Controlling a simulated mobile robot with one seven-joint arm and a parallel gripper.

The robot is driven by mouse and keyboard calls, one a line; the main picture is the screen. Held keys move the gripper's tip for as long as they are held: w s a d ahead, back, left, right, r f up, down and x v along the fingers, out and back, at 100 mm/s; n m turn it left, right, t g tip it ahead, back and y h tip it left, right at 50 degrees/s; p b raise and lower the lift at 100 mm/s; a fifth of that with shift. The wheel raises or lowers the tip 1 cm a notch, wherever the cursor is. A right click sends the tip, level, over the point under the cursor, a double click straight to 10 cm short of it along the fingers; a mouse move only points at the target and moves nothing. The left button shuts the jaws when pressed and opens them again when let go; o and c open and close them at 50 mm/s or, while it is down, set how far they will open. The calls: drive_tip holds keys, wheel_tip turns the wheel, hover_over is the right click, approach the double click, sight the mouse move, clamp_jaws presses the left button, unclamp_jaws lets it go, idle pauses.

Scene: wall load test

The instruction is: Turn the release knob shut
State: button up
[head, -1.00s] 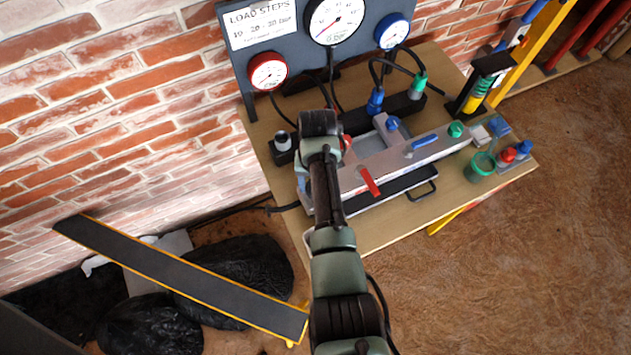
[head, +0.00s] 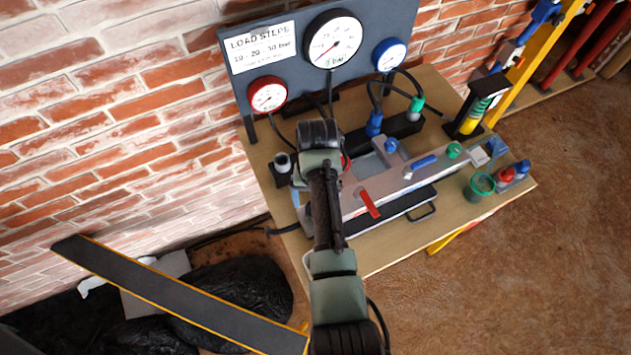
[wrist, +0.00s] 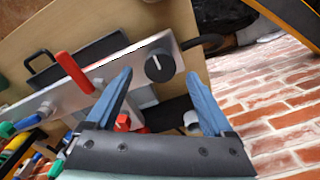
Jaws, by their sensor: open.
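The release knob (wrist: 159,66) appears in the wrist view as a round black knob with a white pointer line, on the end of a pale metal manifold block (wrist: 105,75). My gripper (wrist: 160,74) has two blue fingers spread apart. Their tips appear on either side of the knob, with nothing held between them. I cannot tell whether they touch it or how far off they are. In the head view my own arm hides the knob and the fingers. The block (head: 405,179) shows on the bench to the right of my arm.
A red lever (head: 369,204) and a blue lever (head: 424,162) stand on the block. Gauges such as the large white one (head: 332,40) hang on a panel behind. Hoses loop above the bench (head: 390,255). A green cup (head: 479,187) stands at the right. Open floor lies in front.

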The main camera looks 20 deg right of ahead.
wheel_tip(320, 180, up, 10)
drive_tip(key=shift+f+b, duration=0.2)
drive_tip(key=shift+b, duration=0.1)
idle(0.4)
